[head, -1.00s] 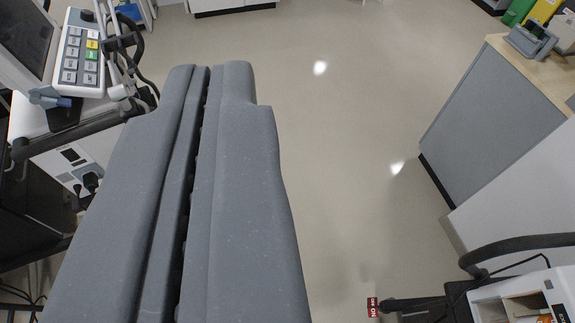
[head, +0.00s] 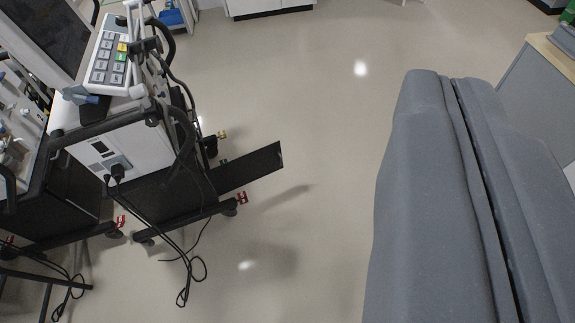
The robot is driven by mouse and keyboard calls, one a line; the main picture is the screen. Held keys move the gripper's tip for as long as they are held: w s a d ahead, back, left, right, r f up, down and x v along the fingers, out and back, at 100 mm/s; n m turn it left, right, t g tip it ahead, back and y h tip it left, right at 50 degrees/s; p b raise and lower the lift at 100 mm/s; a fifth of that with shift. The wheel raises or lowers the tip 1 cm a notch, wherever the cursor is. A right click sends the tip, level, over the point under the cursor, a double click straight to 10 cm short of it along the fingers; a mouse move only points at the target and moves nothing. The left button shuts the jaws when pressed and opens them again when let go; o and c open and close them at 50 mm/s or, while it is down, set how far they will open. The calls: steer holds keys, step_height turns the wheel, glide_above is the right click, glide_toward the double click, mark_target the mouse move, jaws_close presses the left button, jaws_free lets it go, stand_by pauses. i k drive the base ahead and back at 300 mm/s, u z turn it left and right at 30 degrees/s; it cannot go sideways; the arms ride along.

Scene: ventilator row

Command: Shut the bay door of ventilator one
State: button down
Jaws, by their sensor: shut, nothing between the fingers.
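A ventilator (head: 125,150) on a black wheeled cart stands at the left, with a tilted screen and a keypad (head: 110,58). A flat black panel (head: 247,168), which looks like the bay door, sticks out to the right from the cart's lower part, above the floor. It stands open. I see no number on this ventilator, so I cannot tell whether it is ventilator one. My gripper (head: 447,82), two long grey fingers, is shut and empty. It fills the right side, apart from the cart and panel in the picture, with floor showing between.
Cables (head: 184,270) hang from the cart and loop on the floor. Castors with red tabs (head: 242,198) stick out at its base. Another black cart (head: 50,200) stands at the far left. A grey cabinet (head: 540,90) is at the right. The middle floor is clear.

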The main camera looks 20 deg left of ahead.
mark_target(235, 174)
steer(key=z, duration=0.05)
steer(key=i, duration=1.6)
steer(key=u, duration=0.9)
